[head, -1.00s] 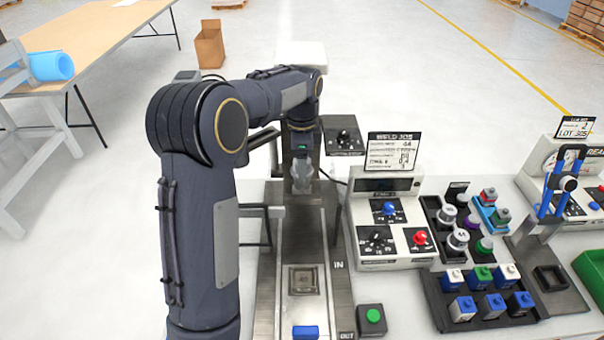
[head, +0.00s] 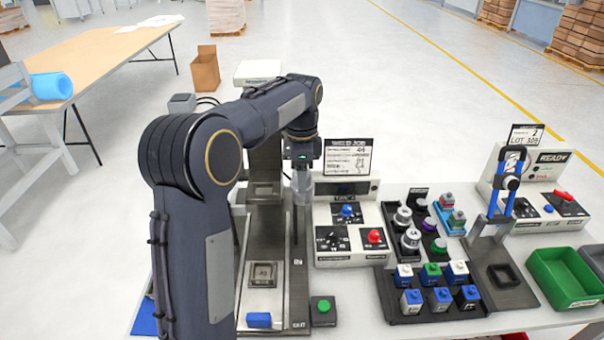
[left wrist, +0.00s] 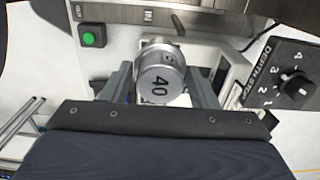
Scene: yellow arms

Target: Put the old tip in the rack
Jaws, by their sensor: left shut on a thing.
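My left gripper (head: 302,190) is in the head view, beside the left side of the weld control box. In the left wrist view its two fingers are shut on a silver round tip (left wrist: 161,82) marked 40. The tip is held off any surface, as far as I can tell. The black rack (head: 388,250) stands to the right of the control box. It holds silver, purple and green-marked round pieces (head: 410,238). My right gripper is not in view.
The weld control box (head: 345,257) with knobs and an upright sign (head: 347,157) stands between gripper and rack. A black tray of coloured blocks (head: 393,306) lies in front of the rack. A blue-handled stand (head: 509,178) and green bin (head: 563,277) are farther right.

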